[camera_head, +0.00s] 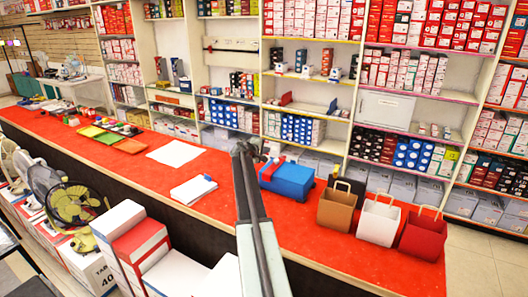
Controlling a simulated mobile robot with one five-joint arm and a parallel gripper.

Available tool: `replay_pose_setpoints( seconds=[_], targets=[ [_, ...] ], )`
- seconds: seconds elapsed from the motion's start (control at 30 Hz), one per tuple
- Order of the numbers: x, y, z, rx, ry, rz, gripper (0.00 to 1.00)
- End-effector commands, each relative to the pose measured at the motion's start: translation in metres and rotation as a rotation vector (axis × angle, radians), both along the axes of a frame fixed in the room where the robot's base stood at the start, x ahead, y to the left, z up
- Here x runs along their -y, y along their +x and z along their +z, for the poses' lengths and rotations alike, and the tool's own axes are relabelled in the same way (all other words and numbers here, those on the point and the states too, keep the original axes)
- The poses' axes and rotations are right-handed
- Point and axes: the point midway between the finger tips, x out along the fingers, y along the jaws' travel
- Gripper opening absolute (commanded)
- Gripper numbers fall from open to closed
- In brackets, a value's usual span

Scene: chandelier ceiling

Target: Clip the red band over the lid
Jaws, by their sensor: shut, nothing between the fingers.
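A red strip (271,169), which looks like the band, lies at the left part of the box top. I cannot tell whether it is clipped or loose. My gripper (262,153), dark and small at the end of my raised arm, is just left of and above the box in the picture. It is shut and empty. My arm hides part of the counter left of the box.
Brown (337,207), white (378,220) and red (422,234) paper bags stand right of the box, with a dark bottle (333,177) behind. Papers (194,189) lie on the counter (229,203) to the left. Stocked shelves line the back; fans and cartons stand at front left.

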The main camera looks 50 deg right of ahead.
Motion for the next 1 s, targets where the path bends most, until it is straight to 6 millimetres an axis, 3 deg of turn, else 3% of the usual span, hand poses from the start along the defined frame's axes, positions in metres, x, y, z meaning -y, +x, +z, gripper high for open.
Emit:
replay_pose_setpoints(
  seconds=[0.17,0.33,0.8,1.0],
  targets=[
    [0.000,0.000,0.002,0.000,0.000,0.000,0.00],
    [-0.001,0.001,0.018,-0.001,0.000,0.001,0.00],
    [-0.001,0.000,0.118,-0.001,0.000,0.001,0.00],
    [-0.001,0.001,0.142,0.000,0.000,0.002,0.00]
  ],
)
